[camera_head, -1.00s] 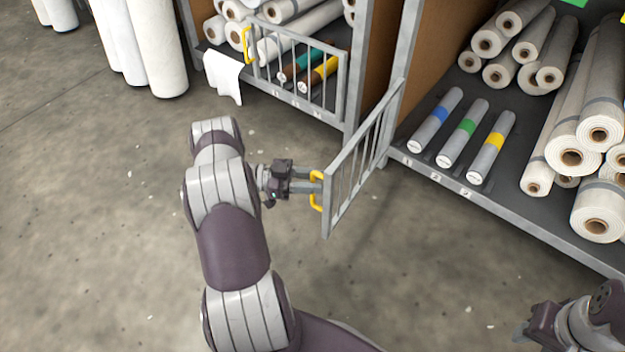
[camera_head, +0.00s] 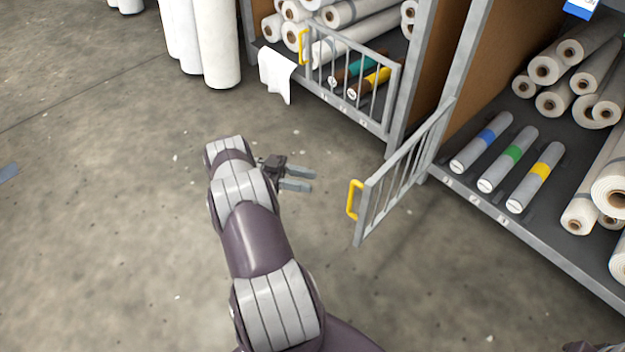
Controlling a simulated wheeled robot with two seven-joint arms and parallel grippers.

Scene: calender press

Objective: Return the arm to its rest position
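My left gripper (camera_head: 304,180) is open and empty, its two grey fingers pointing right. It is apart from the yellow handle (camera_head: 353,199) of the open gate (camera_head: 405,170), with a gap of bare floor between them. My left arm (camera_head: 258,240) reaches up from the bottom of the view. Of my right arm only a small dark piece shows at the bottom right edge; its gripper fingers cannot be made out.
A second barred gate (camera_head: 350,88) stands across the left rack bay, with a white cloth (camera_head: 277,74) beside it. Rolls with blue, green and yellow bands (camera_head: 534,188) lie on the right shelf. White rolls (camera_head: 205,45) stand at the back.

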